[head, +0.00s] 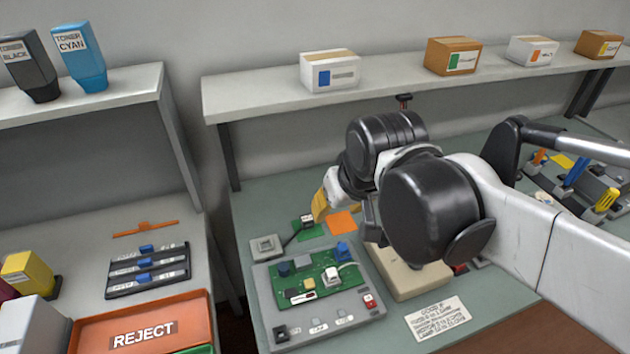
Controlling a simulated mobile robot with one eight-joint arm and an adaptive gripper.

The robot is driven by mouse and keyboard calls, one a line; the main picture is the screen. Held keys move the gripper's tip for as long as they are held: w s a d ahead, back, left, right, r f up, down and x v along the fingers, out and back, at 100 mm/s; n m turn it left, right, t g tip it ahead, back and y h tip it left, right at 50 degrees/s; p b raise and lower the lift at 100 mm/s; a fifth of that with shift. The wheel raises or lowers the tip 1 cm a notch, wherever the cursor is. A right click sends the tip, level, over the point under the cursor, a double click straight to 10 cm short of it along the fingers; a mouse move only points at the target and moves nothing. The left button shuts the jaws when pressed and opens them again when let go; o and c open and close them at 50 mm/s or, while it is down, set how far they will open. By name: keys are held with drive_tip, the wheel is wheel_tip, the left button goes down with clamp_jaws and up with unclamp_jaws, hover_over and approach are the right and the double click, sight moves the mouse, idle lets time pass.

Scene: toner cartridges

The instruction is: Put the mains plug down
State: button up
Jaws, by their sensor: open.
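What looks like the mains plug (307,222), a small dark and grey piece with a dark cord, is at a green square (303,232) on the bench. The cord runs down-left toward a grey socket box (266,246). My gripper (320,206), with yellow fingertips, is just to the right of the plug and above the bench. It is open. Whether a fingertip still touches the plug I cannot tell. My arm hides much of the gripper and the bench to the right.
A test fixture with a green circuit board (312,282) stands just in front. An orange square (342,222) lies beside the green one. A beige block (408,277) sits under my arm. A shelf with boxes (330,71) runs behind. A REJECT tray (140,336) is at left.

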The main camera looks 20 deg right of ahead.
drive_tip(key=shift+t, duration=0.8)
drive_tip(key=s, duration=0.1)
drive_tip(key=s+f, duration=0.1)
drive_tip(key=s, duration=0.3)
drive_tip(key=shift+f, duration=0.3)
idle(0.3)
